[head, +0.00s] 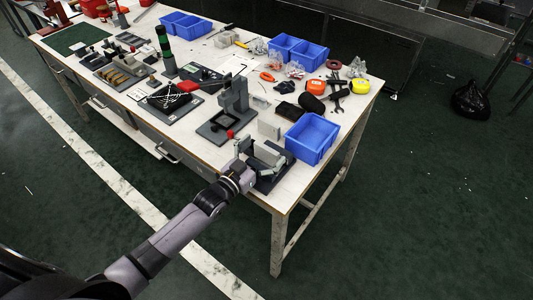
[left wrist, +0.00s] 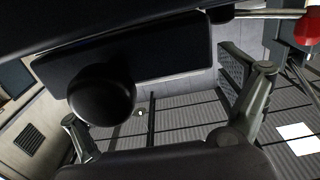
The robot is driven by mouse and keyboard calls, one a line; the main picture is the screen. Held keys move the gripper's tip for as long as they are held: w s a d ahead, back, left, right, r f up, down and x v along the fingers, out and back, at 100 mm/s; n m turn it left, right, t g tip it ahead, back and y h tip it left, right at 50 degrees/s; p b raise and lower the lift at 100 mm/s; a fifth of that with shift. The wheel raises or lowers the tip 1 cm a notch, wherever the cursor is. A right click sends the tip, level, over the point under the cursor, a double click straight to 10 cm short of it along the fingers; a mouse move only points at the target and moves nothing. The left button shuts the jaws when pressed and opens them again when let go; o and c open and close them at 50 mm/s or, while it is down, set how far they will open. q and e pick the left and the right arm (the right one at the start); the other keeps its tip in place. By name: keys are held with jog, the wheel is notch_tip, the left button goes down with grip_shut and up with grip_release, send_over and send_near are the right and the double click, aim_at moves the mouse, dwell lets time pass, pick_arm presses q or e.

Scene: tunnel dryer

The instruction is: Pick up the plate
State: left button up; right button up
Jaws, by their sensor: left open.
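My left gripper (head: 245,163) is at the near corner of the workbench, close beside a dark fixture (head: 272,176). A light grey plate-like piece (head: 267,153) shows at this fixture, just right of the gripper. Another light grey plate-like piece (head: 269,129) stands behind it; I cannot tell which is the task's plate. In the left wrist view the two fingers of the left gripper (left wrist: 167,97) are spread wide, with no held object visible between them. A dark panel with a round black knob (left wrist: 101,94) partly covers that view. My right gripper is not in view.
A grey press with a red ball handle (head: 230,134) stands just behind the gripper. A blue bin (head: 312,138) is to the right at the bench edge. Tools and more blue bins crowd the back of the bench (head: 205,150). The green floor at right is mostly clear.

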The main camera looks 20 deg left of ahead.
pick_arm(q)
jog(key=c, duration=1.3)
jog(key=shift+c, duration=1.3)
jog(key=shift+r, duration=0.15)
